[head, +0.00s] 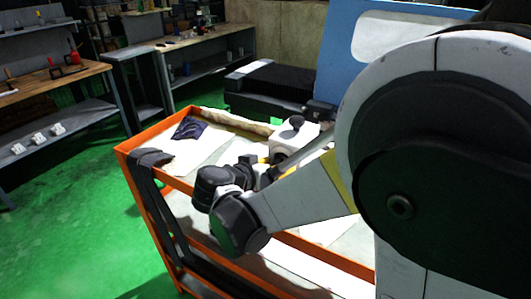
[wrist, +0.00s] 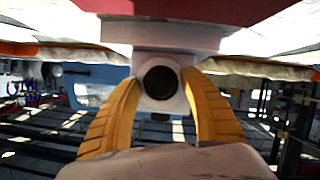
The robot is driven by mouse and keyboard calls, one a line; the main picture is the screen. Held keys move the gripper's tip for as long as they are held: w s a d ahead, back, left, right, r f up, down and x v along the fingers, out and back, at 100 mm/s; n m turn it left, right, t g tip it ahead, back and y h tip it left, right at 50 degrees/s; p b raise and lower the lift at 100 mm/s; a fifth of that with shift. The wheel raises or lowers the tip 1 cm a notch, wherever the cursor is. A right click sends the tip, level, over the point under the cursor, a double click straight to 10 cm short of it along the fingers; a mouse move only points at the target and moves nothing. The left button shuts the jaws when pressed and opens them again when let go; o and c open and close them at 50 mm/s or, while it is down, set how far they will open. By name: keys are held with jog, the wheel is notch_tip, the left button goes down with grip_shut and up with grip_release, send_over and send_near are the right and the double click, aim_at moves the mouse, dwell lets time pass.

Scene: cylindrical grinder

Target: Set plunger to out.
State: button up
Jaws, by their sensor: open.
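A white block-shaped device (head: 292,140) sits on the orange cart, with a dark knob (head: 296,123) on its top. In the wrist view a white housing (wrist: 160,36) fills the top centre, and a round dark plunger end (wrist: 160,82) in a pale collar faces the camera. My gripper (wrist: 160,100) has two yellow fingers, one on each side of this plunger end. The fingers are open; whether either touches the collar I cannot tell. In the head view my gripper (head: 263,160) is mostly hidden by my wrist, beside the white device.
The orange cart (head: 133,146) carries a dark cloth (head: 188,127) and pale sheets. Workbenches (head: 190,42) stand behind to the left. A blue machine panel (head: 345,60) is behind my arm. Green floor (head: 75,190) is clear at left.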

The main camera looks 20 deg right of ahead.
grip_shut()
jog(key=shift+s+a, duration=2.15)
jog(key=shift+s, duration=0.2)
grip_release()
jog(key=shift+a, duration=0.1)
jog(key=v, duration=1.2)
jog(key=shift+s, duration=0.15)
